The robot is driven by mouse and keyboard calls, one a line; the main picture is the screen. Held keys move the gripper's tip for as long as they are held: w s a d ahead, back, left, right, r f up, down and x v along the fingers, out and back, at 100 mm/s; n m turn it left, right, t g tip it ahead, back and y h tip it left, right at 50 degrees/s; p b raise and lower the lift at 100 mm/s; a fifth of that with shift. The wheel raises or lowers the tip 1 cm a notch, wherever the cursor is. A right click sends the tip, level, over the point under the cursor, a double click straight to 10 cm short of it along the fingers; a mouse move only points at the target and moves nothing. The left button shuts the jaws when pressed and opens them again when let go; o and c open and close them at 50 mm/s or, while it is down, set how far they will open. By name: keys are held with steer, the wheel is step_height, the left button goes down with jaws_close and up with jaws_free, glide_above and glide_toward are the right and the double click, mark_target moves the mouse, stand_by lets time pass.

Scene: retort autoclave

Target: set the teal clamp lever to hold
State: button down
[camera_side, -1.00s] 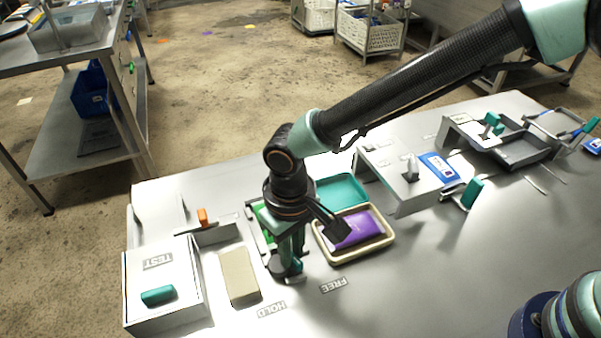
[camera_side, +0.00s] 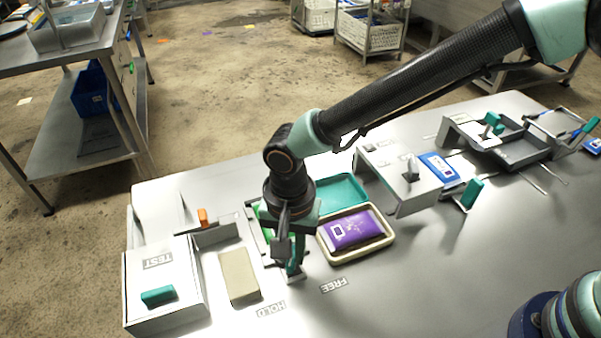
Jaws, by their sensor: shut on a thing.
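My gripper (camera_side: 287,254) points down at the bench between a beige block and a tray with a purple pouch. It is shut on the teal clamp lever (camera_side: 296,264), which is mostly hidden by the fingers. A HOLD label (camera_side: 271,310) lies on the bench just in front and to the left of the gripper. A FREE label (camera_side: 334,285) lies in front and to the right. The lever's exact angle between the labels is hard to tell.
The beige block (camera_side: 239,275) and a white TEST box (camera_side: 160,305) with a teal knob stand to the left. The cream tray (camera_side: 330,259) with the purple pouch (camera_side: 354,230) is close on the right.

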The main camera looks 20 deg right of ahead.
steer(key=shift+r+m, duration=0.1)
steer(key=shift+m, duration=1)
steer(key=c, duration=0.8)
jaws_free()
step_height(320, 180, up, 12)
steer(key=shift+r, duration=0.1)
